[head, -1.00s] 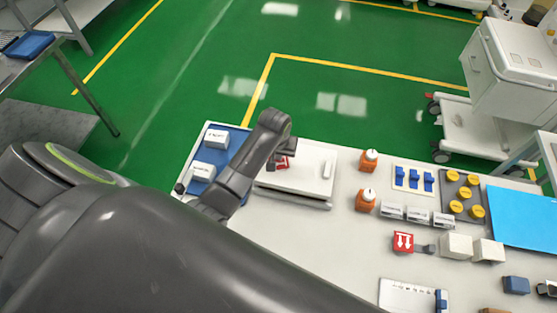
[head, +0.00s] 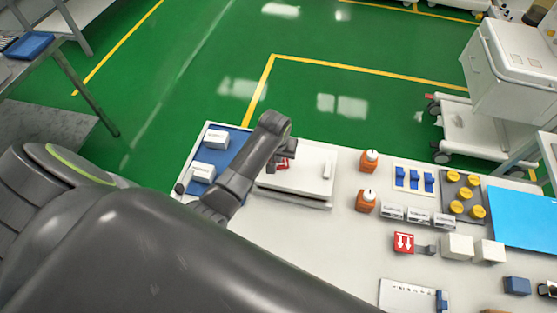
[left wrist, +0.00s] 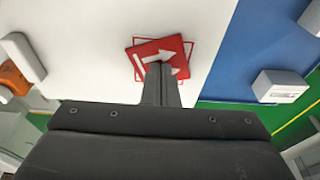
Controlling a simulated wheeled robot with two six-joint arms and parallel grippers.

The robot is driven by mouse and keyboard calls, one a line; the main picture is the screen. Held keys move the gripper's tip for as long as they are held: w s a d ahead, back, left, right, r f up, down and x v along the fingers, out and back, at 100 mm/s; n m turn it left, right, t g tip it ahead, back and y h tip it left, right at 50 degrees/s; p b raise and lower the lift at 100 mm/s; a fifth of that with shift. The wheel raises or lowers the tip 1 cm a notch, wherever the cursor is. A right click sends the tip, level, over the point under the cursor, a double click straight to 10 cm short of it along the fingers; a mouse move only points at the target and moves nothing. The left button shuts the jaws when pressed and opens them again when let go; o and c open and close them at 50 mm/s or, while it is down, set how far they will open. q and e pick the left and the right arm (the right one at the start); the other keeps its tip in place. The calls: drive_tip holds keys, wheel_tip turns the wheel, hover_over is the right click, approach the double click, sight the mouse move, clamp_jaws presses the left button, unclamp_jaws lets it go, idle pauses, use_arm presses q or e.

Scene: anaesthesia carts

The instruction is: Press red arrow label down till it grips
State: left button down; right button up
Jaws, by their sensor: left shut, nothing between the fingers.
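A red label with white arrows (left wrist: 143,52) lies on a white surface in the left wrist view, turned slightly against a thin red outline printed around it. In the head view, a part of this label (head: 284,164) shows on the white box top (head: 308,170), beside my arm. My left gripper (left wrist: 161,70) is shut with nothing held; its fingertips are over the label and hide its lower middle. I cannot tell whether they press on it. Another red label with two white arrows (head: 403,242) is on the worktop to the right. My right gripper is not in view.
A blue tray (head: 240,140) with white boxes is left of the white box. A handle (head: 327,169) is on the box top. Orange bottles (head: 366,200), small white boxes and a tray of yellow-capped items stand to the right. The front middle of the worktop is bare.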

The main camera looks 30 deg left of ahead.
use_arm(q)
wheel_tip(320, 180, up, 2)
drive_tip(key=shift+r+p, duration=0.25)
drive_tip(key=shift+p, duration=0.75)
drive_tip(key=shift+r, duration=2.2)
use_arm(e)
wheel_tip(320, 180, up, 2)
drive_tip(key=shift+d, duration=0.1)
use_arm(q)
drive_tip(key=shift+w, duration=0.1)
